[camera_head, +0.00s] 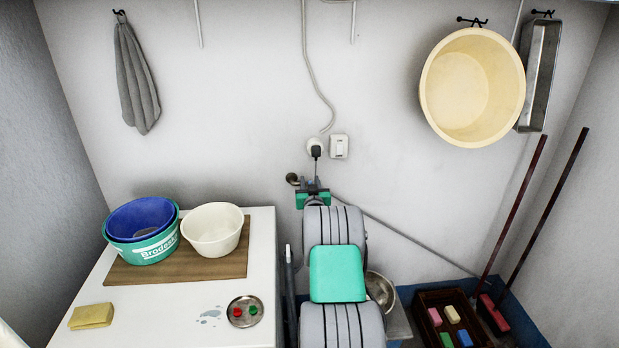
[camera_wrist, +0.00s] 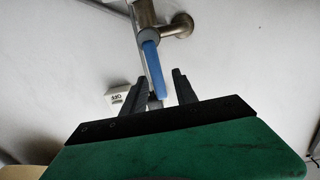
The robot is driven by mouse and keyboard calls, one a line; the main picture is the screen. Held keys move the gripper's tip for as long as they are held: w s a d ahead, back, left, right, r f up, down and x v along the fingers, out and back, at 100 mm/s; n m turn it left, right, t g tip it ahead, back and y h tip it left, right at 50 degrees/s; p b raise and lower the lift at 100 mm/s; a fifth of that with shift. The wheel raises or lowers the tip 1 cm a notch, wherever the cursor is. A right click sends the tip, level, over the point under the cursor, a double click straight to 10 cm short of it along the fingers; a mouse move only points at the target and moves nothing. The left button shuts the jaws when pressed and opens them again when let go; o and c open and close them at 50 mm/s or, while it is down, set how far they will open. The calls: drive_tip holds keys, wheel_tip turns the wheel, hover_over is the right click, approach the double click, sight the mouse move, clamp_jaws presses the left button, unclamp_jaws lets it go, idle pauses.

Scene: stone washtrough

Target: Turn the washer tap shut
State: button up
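The metal tap (camera_wrist: 172,25) comes out of the wall at the top of the wrist view. Its blue lever (camera_wrist: 153,65) points down toward my gripper (camera_wrist: 163,84). The two dark fingers are apart, and the lever's end shows in the gap between them. I cannot tell whether either finger touches it. In the head view, a bit of the tap (camera_head: 293,179) shows at the wall beside my gripper (camera_head: 313,186); my arm hides the lever and what lies below it.
A small white plate with dark lettering (camera_wrist: 118,97) is left of the fingers. A white worktop (camera_head: 150,305) with basins is left; a brown crate (camera_head: 425,297) and brooms are right.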

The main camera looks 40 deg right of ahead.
drive_tip(key=shift+x, duration=0.9)
clamp_jaws()
idle(0.8)
